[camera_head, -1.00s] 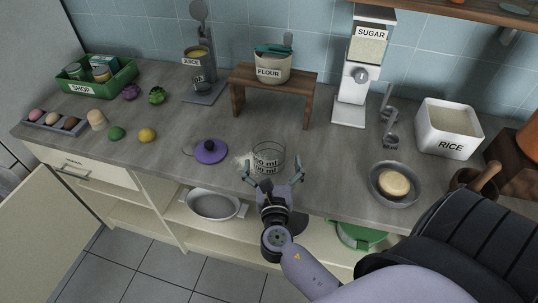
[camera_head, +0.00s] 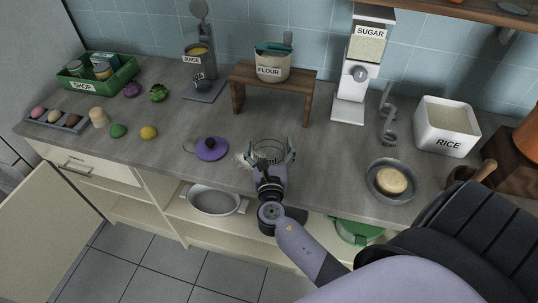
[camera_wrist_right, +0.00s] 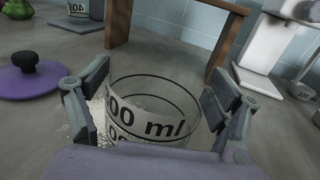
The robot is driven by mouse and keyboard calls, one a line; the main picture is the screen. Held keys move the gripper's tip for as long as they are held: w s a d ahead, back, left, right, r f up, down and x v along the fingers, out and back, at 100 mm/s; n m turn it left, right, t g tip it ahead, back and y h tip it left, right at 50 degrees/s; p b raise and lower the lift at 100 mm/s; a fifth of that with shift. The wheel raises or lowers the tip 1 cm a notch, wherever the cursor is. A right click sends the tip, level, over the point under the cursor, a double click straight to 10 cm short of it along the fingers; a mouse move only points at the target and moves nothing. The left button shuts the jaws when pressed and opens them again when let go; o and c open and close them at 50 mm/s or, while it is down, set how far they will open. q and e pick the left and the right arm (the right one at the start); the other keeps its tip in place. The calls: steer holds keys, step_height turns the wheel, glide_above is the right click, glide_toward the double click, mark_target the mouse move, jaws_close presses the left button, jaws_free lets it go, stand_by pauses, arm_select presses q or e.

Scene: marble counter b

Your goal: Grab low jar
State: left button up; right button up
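The low jar is a clear glass with dark "ml" markings (camera_wrist_right: 150,118), standing upright on the counter. In the head view the jar (camera_head: 268,150) is partly hidden behind my right gripper. My right gripper (camera_head: 269,154) is at the jar, one finger on each side of it. In the right wrist view the gripper's fingers (camera_wrist_right: 156,103) are spread around the jar, with a gap seen on the left; contact on the right is unclear. The lower part of the jar is hidden by the gripper body. My left gripper is not in view.
A purple lid (camera_head: 211,149) with a dark knob lies left of the jar, with white grains between them. A small wooden stand (camera_head: 238,95) bears the flour tub (camera_head: 272,72) behind. A grey bowl (camera_head: 377,194) stands to the right. The counter's front edge is close.

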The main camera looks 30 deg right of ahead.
steer(key=c, duration=0.9)
steer(key=shift+r, duration=0.1)
